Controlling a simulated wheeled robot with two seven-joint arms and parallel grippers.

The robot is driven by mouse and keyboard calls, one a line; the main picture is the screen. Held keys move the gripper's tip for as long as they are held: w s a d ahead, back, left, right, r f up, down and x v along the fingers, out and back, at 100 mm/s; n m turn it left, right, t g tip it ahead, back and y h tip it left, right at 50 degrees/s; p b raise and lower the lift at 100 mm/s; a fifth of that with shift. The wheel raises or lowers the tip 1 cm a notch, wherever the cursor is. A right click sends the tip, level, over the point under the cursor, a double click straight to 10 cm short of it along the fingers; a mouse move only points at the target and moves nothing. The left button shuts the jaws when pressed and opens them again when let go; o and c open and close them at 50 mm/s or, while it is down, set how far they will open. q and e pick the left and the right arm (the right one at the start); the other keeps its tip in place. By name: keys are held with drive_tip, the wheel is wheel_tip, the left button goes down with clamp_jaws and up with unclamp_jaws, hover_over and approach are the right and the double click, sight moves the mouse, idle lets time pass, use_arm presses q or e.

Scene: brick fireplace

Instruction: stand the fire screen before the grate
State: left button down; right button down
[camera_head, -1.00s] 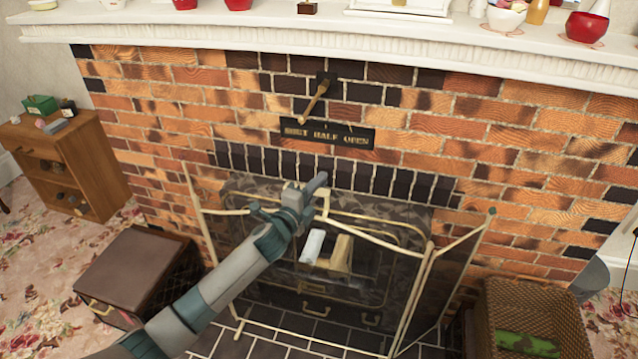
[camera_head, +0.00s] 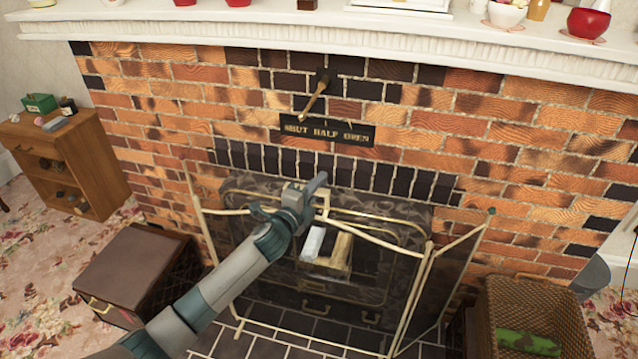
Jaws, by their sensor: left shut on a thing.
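The fire screen (camera_head: 428,275) is a folding screen with thin cream-gold frames and dark see-through mesh. It stands upright on the dark tiled hearth, its side panels angled. Behind it is the dark grate (camera_head: 385,215) in the brick fireplace, with pale log-like pieces (camera_head: 338,255) showing through the mesh. My left gripper (camera_head: 318,192) is shut on the screen's top, near the middle of its upper edge. The arm hides part of the left panel and the middle panel. My right gripper is not in view.
A brown box (camera_head: 135,270) with a handle stands to the left of the hearth, and a wicker basket (camera_head: 530,310) with something green in it to the right. A wooden cabinet (camera_head: 75,165) stands at far left. A white mantel (camera_head: 300,38) runs above; a damper lever (camera_head: 315,95) sticks out over a sign.

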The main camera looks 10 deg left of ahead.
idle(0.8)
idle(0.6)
use_arm(q)
drive_tip(key=c, duration=1.8)
unclamp_jaws()
drive_tip(key=o, duration=0.3)
drive_tip(key=shift+s+f, duration=0.15)
drive_tip(key=shift+f, duration=0.25)
drive_tip(key=shift+s+r, duration=0.1)
drive_tip(key=shift+r, duration=0.1)
drive_tip(key=shift+s, duration=0.1)
